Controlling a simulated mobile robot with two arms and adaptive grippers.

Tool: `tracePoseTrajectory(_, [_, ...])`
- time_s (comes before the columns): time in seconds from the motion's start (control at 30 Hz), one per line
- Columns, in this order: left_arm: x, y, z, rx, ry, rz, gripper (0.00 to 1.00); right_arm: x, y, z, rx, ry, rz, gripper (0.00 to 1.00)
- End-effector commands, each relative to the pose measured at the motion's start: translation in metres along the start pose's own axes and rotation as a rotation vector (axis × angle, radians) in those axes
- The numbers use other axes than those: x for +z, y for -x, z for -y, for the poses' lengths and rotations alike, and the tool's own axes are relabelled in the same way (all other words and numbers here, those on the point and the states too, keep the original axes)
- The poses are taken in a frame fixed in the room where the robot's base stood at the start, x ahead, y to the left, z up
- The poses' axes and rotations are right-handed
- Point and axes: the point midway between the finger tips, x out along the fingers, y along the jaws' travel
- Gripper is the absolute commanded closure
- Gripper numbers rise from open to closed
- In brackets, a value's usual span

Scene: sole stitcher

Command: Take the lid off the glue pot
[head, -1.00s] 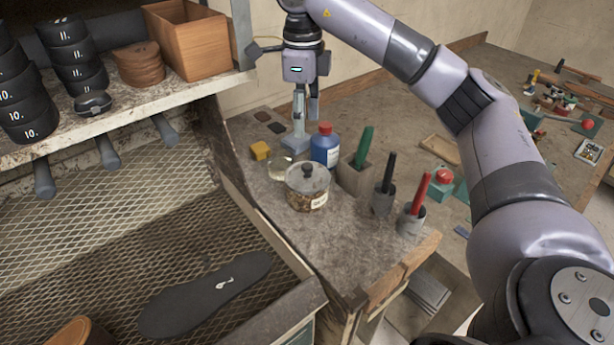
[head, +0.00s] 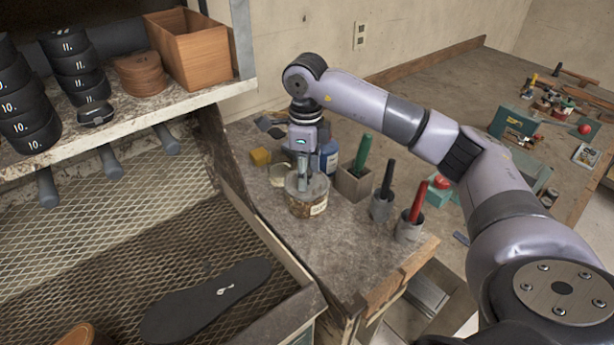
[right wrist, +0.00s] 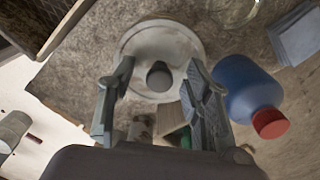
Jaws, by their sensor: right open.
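The glue pot (head: 310,207) is a squat glass jar with amber-brown contents and a pale label, upright on the small bench. Its round pale lid (right wrist: 135,45) with a dark knob (right wrist: 159,76) is on top, seen from above in the right wrist view. My right gripper (head: 303,184) points down over the pot and hides part of the lid in the head view. In the wrist view its open fingers (right wrist: 160,70) stand on either side of the knob, with a gap showing on both sides. My left gripper is not in view.
A blue bottle with a red cap (right wrist: 245,90) stands close behind the pot. Pots with green (head: 363,152), black (head: 388,178) and red (head: 418,200) handles stand to the right. Bare bench lies in front.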

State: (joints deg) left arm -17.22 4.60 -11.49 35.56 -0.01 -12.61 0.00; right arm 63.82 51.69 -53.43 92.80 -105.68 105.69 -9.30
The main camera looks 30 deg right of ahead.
Motion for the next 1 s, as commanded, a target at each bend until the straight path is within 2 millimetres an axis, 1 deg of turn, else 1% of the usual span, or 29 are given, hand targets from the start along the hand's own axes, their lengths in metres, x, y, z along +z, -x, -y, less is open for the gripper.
tracePoseTrajectory(0.1, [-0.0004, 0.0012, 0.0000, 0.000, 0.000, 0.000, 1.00, -0.0002, -0.0038, 0.0004, -0.001, 0.000, 0.000, 0.55])
tracePoseTrajectory(0.27, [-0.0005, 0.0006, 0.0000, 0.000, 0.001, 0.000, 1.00, -0.0001, -0.0040, 0.0004, -0.001, -0.001, 0.000, 0.55])
tracePoseTrajectory(0.9, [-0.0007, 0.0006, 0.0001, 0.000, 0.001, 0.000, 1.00, 0.0002, -0.0036, 0.0003, -0.001, -0.001, 0.001, 0.97])
tracePoseTrajectory(0.93, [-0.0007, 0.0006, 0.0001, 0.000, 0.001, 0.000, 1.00, 0.0002, -0.0036, 0.0003, -0.001, -0.001, 0.001, 0.99])
tracePoseTrajectory(1.0, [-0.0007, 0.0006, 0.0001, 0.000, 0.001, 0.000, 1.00, 0.0002, -0.0035, 0.0003, -0.001, -0.001, 0.001, 1.00])
